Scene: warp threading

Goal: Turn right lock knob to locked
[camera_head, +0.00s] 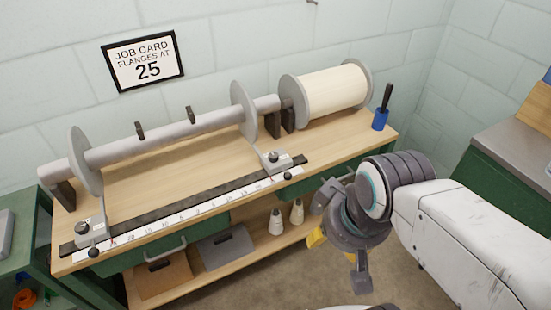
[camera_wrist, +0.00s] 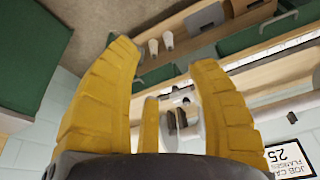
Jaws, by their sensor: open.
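The right carriage (camera_head: 277,160) sits on the dark rail at the right end of the scale, below the right flange disc (camera_head: 243,108). It has a round grey knob (camera_head: 273,156) on top, and a small black knob (camera_head: 288,175) stands at its front edge. I cannot tell from the picture whether it is locked. My gripper (camera_head: 337,240) hangs in front of the bench, right of and below the carriage, apart from it. In the wrist view its yellow fingers (camera_wrist: 165,58) are spread and empty, with pale fittings and dark pieces partly hidden behind them.
The left carriage (camera_head: 91,229) and left flange disc (camera_head: 86,160) are at the other end. A cream spool (camera_head: 333,90) and blue cup (camera_head: 380,119) stand at the back right. The shelf below holds cones (camera_head: 276,222) and bins. A job card (camera_head: 146,61) reads 25.

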